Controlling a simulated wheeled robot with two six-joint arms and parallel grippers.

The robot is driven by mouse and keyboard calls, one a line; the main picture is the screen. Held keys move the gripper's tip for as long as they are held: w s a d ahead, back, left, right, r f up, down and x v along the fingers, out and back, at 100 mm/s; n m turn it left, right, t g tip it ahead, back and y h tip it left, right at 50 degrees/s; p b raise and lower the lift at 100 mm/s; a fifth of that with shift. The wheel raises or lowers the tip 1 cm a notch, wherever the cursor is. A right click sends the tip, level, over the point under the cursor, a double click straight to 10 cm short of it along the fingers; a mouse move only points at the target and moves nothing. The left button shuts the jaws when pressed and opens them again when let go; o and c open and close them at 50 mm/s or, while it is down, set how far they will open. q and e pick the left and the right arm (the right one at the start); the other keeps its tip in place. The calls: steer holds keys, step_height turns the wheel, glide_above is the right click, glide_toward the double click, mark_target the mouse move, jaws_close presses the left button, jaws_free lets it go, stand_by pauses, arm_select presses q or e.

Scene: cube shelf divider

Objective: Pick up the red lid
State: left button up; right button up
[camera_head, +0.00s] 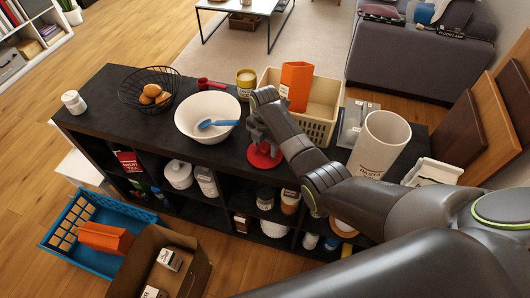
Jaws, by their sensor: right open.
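The red lid (262,158) lies on the dark shelf top, right of the white bowl. It is round and flat, and my right gripper partly covers it from above. My right gripper (261,143) points down at the lid from the right side, its fingers over the lid's middle. It is open; I cannot tell whether the fingers touch the lid. My left gripper is not in view.
The white bowl (207,108) with a blue spoon (217,123) stands left of the lid. The beige basket (318,128) holding an orange box (296,84) stands behind. A white pasta canister (378,146) is at the right. The shelf's front edge is close to the lid.

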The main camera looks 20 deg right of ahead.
mark_target(265, 148)
jaws_close()
stand_by(0.3)
step_height(265, 148, up, 10)
steer(key=shift+b, duration=0.35)
